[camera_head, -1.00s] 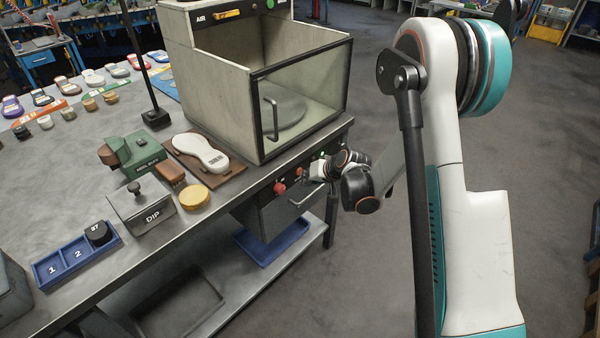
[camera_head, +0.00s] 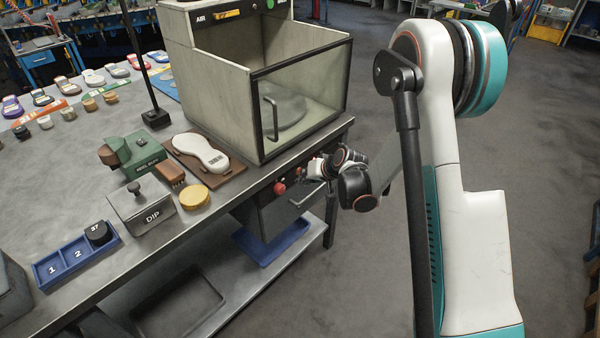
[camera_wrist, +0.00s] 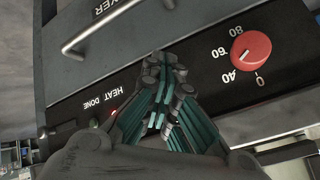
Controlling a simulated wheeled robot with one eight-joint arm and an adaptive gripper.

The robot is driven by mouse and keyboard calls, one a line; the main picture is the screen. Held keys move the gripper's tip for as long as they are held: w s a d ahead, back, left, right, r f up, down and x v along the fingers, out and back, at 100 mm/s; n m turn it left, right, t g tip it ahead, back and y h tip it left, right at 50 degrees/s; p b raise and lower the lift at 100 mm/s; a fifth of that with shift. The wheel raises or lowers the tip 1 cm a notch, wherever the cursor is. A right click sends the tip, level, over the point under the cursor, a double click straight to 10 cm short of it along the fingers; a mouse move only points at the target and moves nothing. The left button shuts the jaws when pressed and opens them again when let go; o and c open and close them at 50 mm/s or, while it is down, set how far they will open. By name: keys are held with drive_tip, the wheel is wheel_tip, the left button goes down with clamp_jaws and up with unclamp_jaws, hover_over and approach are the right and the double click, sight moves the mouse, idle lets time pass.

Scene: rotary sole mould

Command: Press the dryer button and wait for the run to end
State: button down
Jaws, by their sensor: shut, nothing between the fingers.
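The dryer's black control panel (camera_wrist: 215,75) fills the wrist view, upside down, with a red dial (camera_wrist: 250,50) marked 0, 40, 60 and 80. A small red light (camera_wrist: 114,113) glows by the HEAT label, and a dark green lamp (camera_wrist: 97,123) sits by DONE. My gripper (camera_wrist: 163,62) is shut and empty, its tips against or just in front of the panel between dial and labels. The button is not visible; the fingers hide that part of the panel. In the head view, my gripper (camera_head: 308,172) is at the panel under the bench edge, right of a red knob (camera_head: 279,188).
A glass-fronted cabinet (camera_head: 215,85) stands on the bench above the panel. A drawer with a bar handle (camera_head: 309,196) is below it, over a blue tray (camera_head: 272,243). A white sole (camera_head: 200,151), a DIP box (camera_head: 143,212) and other items lie left.

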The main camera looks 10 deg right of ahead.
drive_tip(key=shift+d, duration=0.1)
drive_tip(key=shift+s+d, duration=0.4)
drive_tip(key=shift+s, duration=0.25)
drive_tip(key=s+d, duration=0.1)
drive_tip(key=s, duration=0.1)
drive_tip(key=s+d, duration=0.2)
idle(0.5)
idle(0.6)
